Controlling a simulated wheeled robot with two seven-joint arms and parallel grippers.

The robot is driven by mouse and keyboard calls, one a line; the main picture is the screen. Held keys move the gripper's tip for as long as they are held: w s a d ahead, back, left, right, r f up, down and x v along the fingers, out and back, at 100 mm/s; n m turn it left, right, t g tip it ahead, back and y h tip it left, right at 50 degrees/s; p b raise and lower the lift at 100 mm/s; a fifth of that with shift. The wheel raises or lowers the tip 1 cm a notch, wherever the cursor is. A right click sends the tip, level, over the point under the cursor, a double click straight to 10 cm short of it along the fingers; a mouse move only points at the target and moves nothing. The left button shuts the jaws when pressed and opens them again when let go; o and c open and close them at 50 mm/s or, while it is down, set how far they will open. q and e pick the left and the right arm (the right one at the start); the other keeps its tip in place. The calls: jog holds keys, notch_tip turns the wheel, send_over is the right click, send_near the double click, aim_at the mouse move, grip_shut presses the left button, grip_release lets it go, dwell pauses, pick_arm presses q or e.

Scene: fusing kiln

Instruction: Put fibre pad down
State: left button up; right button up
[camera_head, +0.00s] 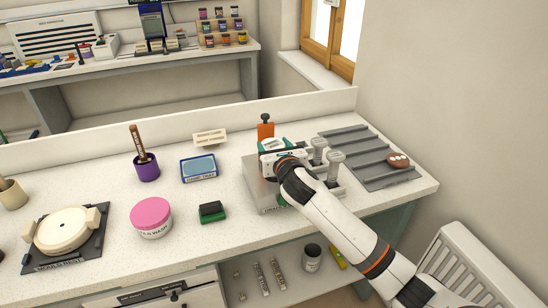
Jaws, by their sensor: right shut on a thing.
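My right gripper (270,150) comes in from the lower right. It is over a grey metal block-like stand (264,194) on the right part of the bench. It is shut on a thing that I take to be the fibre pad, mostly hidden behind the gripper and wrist. Only pale and teal bits show around the jaws, so its shape and whether it touches the stand cannot be told. My left gripper is not in view.
Two grey knobbed posts (334,164) stand right of the gripper, and an orange holder (265,130) behind it. A ribbed grey rack (368,157) is farther right.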

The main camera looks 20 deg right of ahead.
jog(key=shift+f, duration=1.75)
jog(key=shift+f, duration=0.15)
jog(key=o, duration=0.9)
jog(key=shift+r, duration=0.2)
jog(key=s, duration=0.4)
jog(key=s+r, duration=0.1)
jog(key=s, duration=0.7)
jog(key=shift+a+r+b, duration=0.1)
jog(key=shift+r+b, duration=0.2)
jog(key=shift+b, duration=0.05)
